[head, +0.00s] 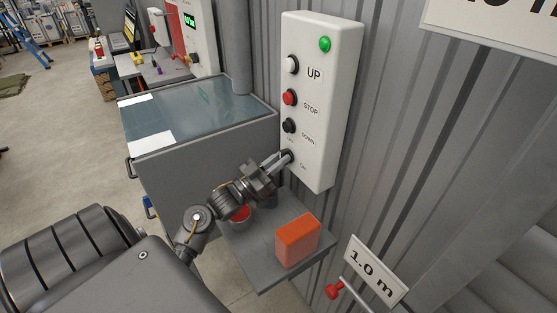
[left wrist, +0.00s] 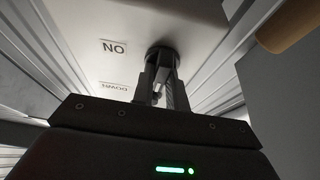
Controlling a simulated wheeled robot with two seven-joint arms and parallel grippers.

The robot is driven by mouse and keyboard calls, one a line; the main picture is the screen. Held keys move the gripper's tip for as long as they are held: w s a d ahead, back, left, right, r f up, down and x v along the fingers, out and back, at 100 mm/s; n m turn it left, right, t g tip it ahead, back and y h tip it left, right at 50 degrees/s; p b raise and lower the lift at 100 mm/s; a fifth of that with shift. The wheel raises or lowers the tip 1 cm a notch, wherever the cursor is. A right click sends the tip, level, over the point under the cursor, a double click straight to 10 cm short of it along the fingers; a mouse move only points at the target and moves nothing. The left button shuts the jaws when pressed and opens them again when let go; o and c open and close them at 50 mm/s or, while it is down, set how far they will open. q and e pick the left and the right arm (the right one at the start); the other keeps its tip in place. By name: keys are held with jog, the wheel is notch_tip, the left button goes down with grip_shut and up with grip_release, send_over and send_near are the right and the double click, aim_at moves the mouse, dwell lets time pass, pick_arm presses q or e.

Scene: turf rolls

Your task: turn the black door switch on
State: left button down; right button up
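The black door switch (head: 289,156) is at the bottom of a white control box (head: 335,90) on the corrugated wall, beside a small "ON" label. My left gripper (head: 283,160) reaches up to it from the lower left, and its fingers cover part of the switch. In the left wrist view the fingertips (left wrist: 161,68) are close together at the switch's round black base (left wrist: 163,54), with a narrow gap between them. I cannot tell whether they grip the knob, and its turn position is hidden. My right gripper is not in view.
Above the switch are a black DOWN button (head: 289,126), a red STOP button (head: 289,97), a white UP button (head: 292,65) and a lit green lamp (head: 325,44). A grey shelf (head: 262,278) below holds an orange block (head: 298,240). A grey cabinet (head: 165,175) stands left.

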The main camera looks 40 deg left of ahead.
pick_arm(q)
jog(key=shift+m, duration=0.3)
jog(key=m+g+h+b, duration=0.1)
jog(key=m+g+b, duration=0.1)
jog(key=m, duration=0.5)
jog(key=m+g+h+b, duration=0.2)
jog(key=m+g+b, duration=0.1)
jog(key=m+b, duration=0.2)
jog(key=m+g+h+b, duration=0.1)
jog(key=m+b, duration=0.3)
jog(key=m, duration=0.6)
jog(key=shift+g+h, duration=0.4)
jog(key=shift+g, duration=0.3)
